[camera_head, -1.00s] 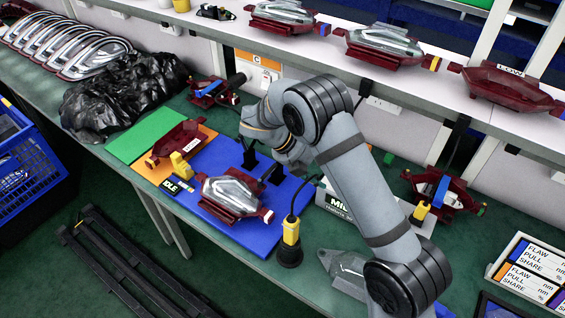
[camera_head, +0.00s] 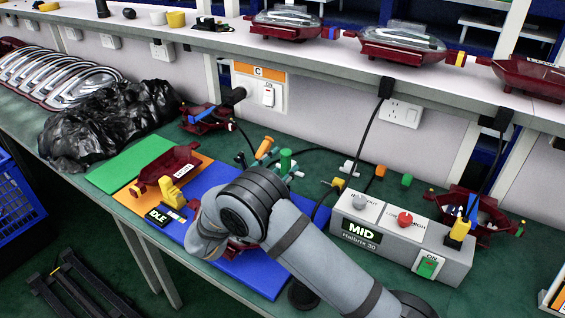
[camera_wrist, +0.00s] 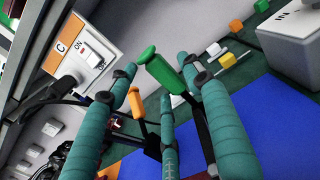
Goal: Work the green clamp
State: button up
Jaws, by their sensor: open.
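The green clamp's handle (camera_head: 285,160) stands upright at the back of the blue board (camera_head: 262,272). In the wrist view the green handle (camera_wrist: 163,73) lies across the space between my gripper's teal fingers (camera_wrist: 160,82). The fingers are spread and not closed on it; whether any finger touches it I cannot tell. An orange-handled clamp (camera_head: 264,148) stands just left of the green one; its handle also shows in the wrist view (camera_wrist: 137,104). In the head view my arm hides most of my gripper and nearly all of the lamp on the blue board.
A grey control box (camera_head: 400,238) reading MID stands right of my arm, with a red knob and green switch. A red lamp housing (camera_head: 167,168) and a yellow block (camera_head: 172,192) are left.

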jog(key=shift+x, duration=1.5)
jog(key=shift+c, duration=0.9)
grip_shut()
jog(key=shift+a, duration=0.1)
